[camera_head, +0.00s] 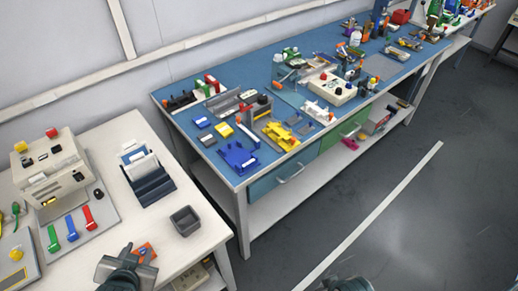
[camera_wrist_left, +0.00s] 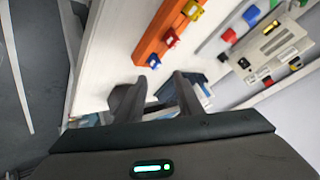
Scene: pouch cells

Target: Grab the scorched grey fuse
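I cannot make out a scorched grey fuse in either view. In the left wrist view an orange holder (camera_wrist_left: 160,32) carries a yellow fuse (camera_wrist_left: 193,11), a red fuse (camera_wrist_left: 172,38) and a blue fuse (camera_wrist_left: 153,61). The holder also shows small in the head view (camera_head: 146,250), partly hidden by my left gripper (camera_head: 133,254). In the left wrist view my left gripper (camera_wrist_left: 153,88) is open, with nothing seen between its fingers and the holder's near end beyond them. Only a dark bit of my right arm shows at the head view's bottom edge.
A grey bin (camera_head: 185,221) stands at the white table's right edge. Behind are a dark blue rack (camera_head: 152,184) and a beige device (camera_head: 50,166) with red, blue and green parts in front. A crowded blue bench (camera_head: 210,153) stands to the right, beyond a gap.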

